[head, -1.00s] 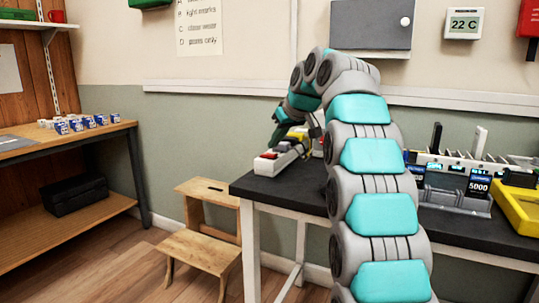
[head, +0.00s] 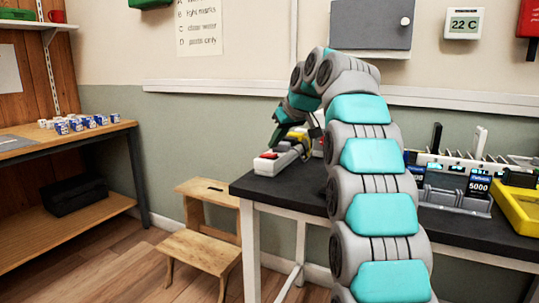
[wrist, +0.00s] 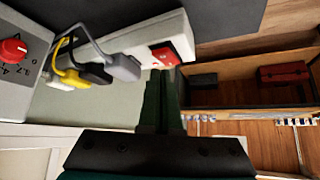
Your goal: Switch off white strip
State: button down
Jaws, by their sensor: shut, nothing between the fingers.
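The white strip (head: 275,163) lies on the left end of the dark table, with a red switch (head: 268,155) at its near end. In the wrist view the white strip (wrist: 183,38) crosses the upper middle, its red switch (wrist: 165,56) just beyond my fingertips. Yellow, black and grey plugs sit in the strip beside the switch. My gripper (wrist: 163,74) has its dark green fingers together and empty. In the head view my gripper (head: 277,138) hangs just above the switch end. I cannot tell whether the fingertips touch the switch.
A grey box with a red knob (wrist: 13,50) stands at the left in the wrist view. A wooden step stool (head: 205,240) stands left of the table. Phone stands (head: 455,190) and a yellow tray (head: 520,207) fill the table's right side.

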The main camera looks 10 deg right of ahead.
aim_at(276, 157)
jog(key=shift+f, duration=0.35)
jog(key=shift+f+b, duration=0.3)
jog(key=shift+b, duration=0.25)
jog(key=shift+f, duration=0.3)
jog(key=shift+r, duration=0.1)
notch_tip(276, 157, up, 7)
jog(key=p, duration=0.6)
jog(key=shift+s, duration=0.1)
